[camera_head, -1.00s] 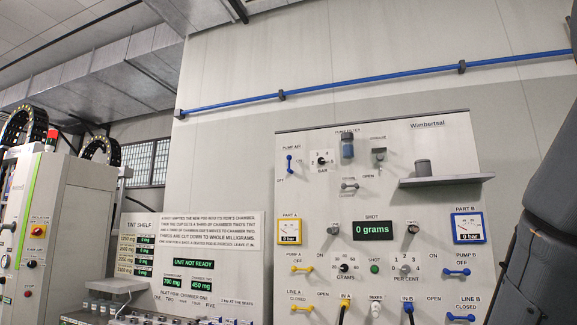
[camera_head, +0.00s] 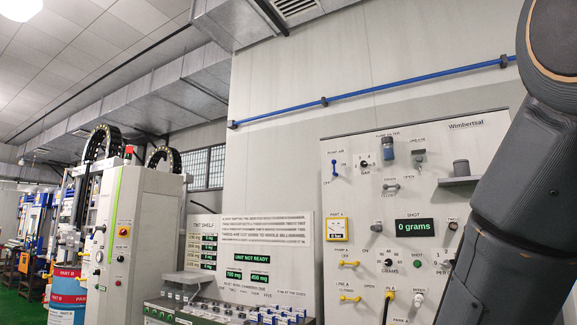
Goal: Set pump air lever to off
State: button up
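The pump air lever (camera_head: 334,168) is a small blue handle at the upper left of the white metering panel (camera_head: 345,205). It stands roughly upright under the PUMP AIR label, with an OFF label at its lower left. It is too small to tell its exact setting. My gripper is out of view; only a dark link of my arm shows at the right, covering the panel's right side.
A bench with a tint shelf sign (camera_head: 264,232) stands left of the panel. A white cabinet (camera_head: 133,230) is farther left.

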aim_at(334, 161)
jog(key=u, duration=1.1)
jog(key=i, duration=1.8)
jog(key=z, duration=0.65)
jog(key=i, duration=0.85)
jog(key=z, duration=1.4)
jog(key=i, duration=0.7)
jog(key=z, duration=0.65)
